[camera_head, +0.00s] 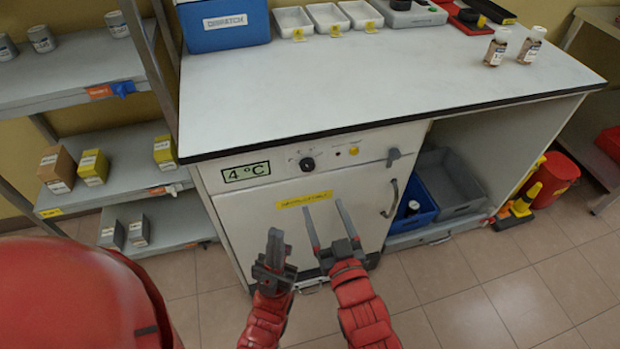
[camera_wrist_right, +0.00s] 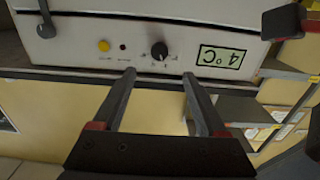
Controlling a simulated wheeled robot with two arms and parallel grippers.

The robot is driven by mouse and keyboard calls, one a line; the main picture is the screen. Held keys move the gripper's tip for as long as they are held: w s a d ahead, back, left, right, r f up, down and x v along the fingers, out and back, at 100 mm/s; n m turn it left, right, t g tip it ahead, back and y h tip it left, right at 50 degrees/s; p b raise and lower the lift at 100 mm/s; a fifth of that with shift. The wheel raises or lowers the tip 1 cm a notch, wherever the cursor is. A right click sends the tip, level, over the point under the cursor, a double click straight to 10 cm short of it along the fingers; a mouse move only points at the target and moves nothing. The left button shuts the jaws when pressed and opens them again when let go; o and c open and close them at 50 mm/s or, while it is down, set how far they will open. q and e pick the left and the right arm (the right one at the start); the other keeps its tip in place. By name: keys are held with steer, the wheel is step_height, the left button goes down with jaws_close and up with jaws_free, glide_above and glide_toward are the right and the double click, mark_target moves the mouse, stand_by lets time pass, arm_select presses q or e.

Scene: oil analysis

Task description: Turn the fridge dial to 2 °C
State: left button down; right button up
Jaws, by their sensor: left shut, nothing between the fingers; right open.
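The fridge (camera_head: 290,215) is a white unit under the counter. Its black dial (camera_head: 307,164) sits on the upper front panel and also shows in the right wrist view (camera_wrist_right: 159,51). The green display (camera_head: 246,172) left of the dial reads 4 °C; it appears upside down in the right wrist view (camera_wrist_right: 221,57). My right gripper (camera_head: 326,228) is open and empty, in front of the fridge door and below the dial. In the right wrist view its fingertips lie on either side of the dial's position, apart from it. My left gripper (camera_head: 275,245) is shut and empty, left of the right one.
A yellow button (camera_head: 354,151) is right of the dial. A latch (camera_head: 393,157) and door handle (camera_head: 390,198) are further right. The counter (camera_head: 370,80) overhangs the panel, with a blue dispatch box (camera_head: 223,24) and sample bottles (camera_head: 496,47) on it. Shelves (camera_head: 90,75) stand left.

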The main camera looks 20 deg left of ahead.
mark_target(308, 168)
steer(key=x, duration=1.1)
steer(key=shift+w+a, duration=0.2)
steer(key=shift+w, duration=0.05)
jaws_close()
